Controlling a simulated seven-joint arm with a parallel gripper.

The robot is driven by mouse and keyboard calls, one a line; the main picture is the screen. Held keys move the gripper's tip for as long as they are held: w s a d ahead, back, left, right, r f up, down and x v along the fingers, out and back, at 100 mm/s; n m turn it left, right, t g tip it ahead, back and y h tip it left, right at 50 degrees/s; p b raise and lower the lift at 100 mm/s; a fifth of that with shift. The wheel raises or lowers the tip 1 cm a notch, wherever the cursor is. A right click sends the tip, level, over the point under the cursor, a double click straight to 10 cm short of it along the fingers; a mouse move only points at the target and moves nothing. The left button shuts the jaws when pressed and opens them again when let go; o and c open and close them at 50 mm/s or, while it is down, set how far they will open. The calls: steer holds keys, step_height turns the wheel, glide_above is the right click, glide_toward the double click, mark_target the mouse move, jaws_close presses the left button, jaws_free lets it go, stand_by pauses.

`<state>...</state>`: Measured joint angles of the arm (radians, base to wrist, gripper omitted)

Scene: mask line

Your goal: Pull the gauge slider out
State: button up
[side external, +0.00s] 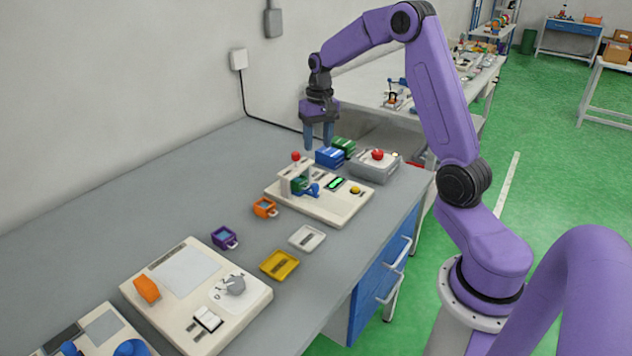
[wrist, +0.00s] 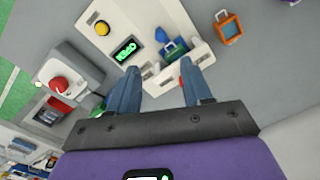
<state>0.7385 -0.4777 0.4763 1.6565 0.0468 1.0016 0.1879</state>
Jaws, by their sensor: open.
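A cream gauge station (side external: 340,209) stands on the grey bench, with a small upright frame on its left part. A blue rounded part (side external: 313,190) sticks out at the frame's foot, next to a green piece (side external: 298,185); I cannot tell for sure which part is the slider. A red ball knob (side external: 295,156) tops the frame. The wrist view shows the blue part (wrist: 161,35) and green piece (wrist: 174,48) beyond my fingertips. My gripper (side external: 319,146) is open and empty, pointing down above the bench behind the station; its fingers also show in the wrist view (wrist: 160,68).
The station also has a green-lit display (side external: 335,183) and a yellow button (side external: 355,190). Blue and green bins (side external: 330,157) and a grey box with a red button (side external: 377,166) stand behind it.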

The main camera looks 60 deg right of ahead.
mark_target(316, 185)
steer(key=f, duration=1.3)
steer(key=shift+w+a+f, duration=0.1)
steer(key=shift+a+f, duration=0.05)
steer(key=shift+a, duration=0.1)
jaws_close()
